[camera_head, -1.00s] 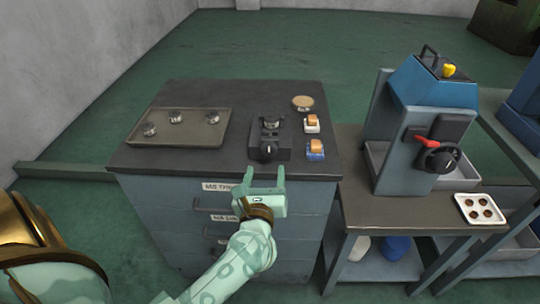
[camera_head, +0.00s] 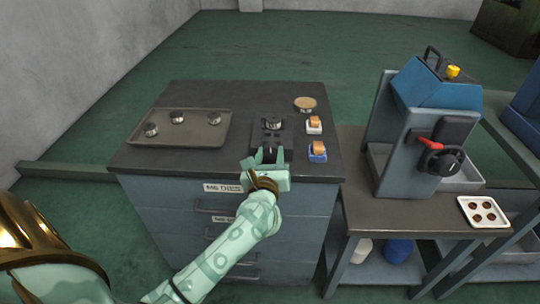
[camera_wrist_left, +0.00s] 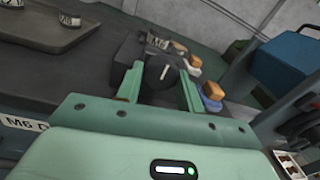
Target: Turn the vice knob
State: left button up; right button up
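A small dark vice (camera_head: 272,128) stands near the front edge of the dark cabinet top, holding a small round metal piece. Its black knob (camera_head: 270,153) faces the front, partly hidden by my left gripper (camera_head: 269,152). In the left wrist view the knob (camera_wrist_left: 161,74) sits between the two green fingers of my left gripper (camera_wrist_left: 160,80), which look closed in on its sides; finger contact is hard to see. My right gripper is not in view.
A tray (camera_head: 205,143) with several metal pieces lies left of the vice. Two small blocks, an orange-and-white one (camera_head: 314,124) and an orange-and-blue one (camera_head: 317,151), and a round tan disc (camera_head: 305,103) lie right. A blue machine (camera_head: 420,130) stands farther right.

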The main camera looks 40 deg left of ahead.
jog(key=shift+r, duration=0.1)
pick_arm(q)
jog(key=shift+r+m+p, duration=0.2)
jog(key=shift+m+p, duration=0.4)
jog(key=shift+p, duration=0.2)
jog(key=m+p, duration=0.6)
jog(key=p, duration=0.1)
jog(key=shift+r+m, duration=0.1)
jog(key=shift+m, duration=0.3)
jog(key=m+p, duration=0.2)
jog(key=shift+m+g+p, duration=0.3)
jog(key=m+p, duration=0.2)
jog(key=m, duration=0.1)
jog(key=shift+d, duration=0.1)
jog(key=shift+f+m+p, duration=0.2)
jog(key=shift+m+p, duration=1)
jog(key=shift+m, duration=0.7)
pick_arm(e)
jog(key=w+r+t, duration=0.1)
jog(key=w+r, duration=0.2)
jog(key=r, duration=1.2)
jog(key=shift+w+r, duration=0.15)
pick_arm(q)
jog(key=shift+g+y, duration=0.3)
jog(key=shift+y, duration=0.1)
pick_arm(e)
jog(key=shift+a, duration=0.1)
pick_arm(q)
jog(key=o, duration=1)
